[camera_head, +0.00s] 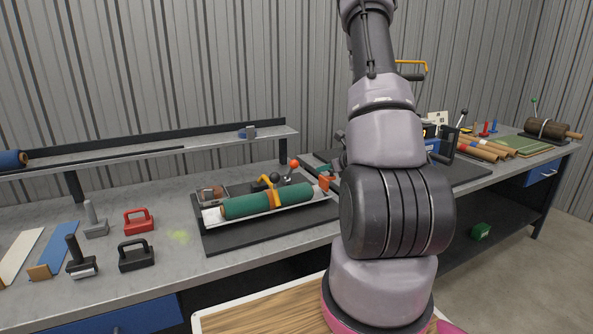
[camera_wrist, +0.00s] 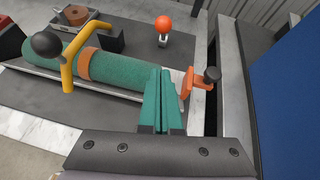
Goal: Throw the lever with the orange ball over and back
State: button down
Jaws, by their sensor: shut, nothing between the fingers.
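The lever with the orange ball (camera_head: 294,164) stands at the back right of the green roll's fixture in the head view. In the wrist view the orange ball (camera_wrist: 164,24) sits on a short metal stem, near the top middle. My gripper (camera_wrist: 161,72) shows in the wrist view as two green fingers pressed together, shut and empty. Its tips point toward the lever and appear apart from it. In the head view my arm hides the right part of the bench, and I cannot make out the gripper clearly there.
A green roll (camera_wrist: 125,72) lies in a tray, with a yellow handle (camera_wrist: 66,66) with a black ball over it. An orange clamp (camera_wrist: 194,84) with a black knob stands right of my fingers. A blue panel (camera_wrist: 288,75) is at the right. A shelf (camera_head: 150,152) runs behind.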

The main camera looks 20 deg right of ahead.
jog(key=shift+f, duration=0.15)
jog(key=x, duration=1)
jog(key=shift+w+d, duration=0.1)
jog(key=shift+w, duration=0.15)
jog(key=shift+w+a+r, duration=0.15)
jog(key=shift+w+r, duration=0.1)
jog(key=shift+w, duration=0.25)
jog(key=shift+w+a+r, duration=0.1)
jog(key=shift+w+r, duration=0.1)
jog(key=shift+w, duration=0.3)
jog(key=shift+w+a+r, duration=0.1)
jog(key=shift+w+r, duration=0.05)
jog(key=shift+w, duration=0.45)
jog(key=shift+w+r, duration=0.1)
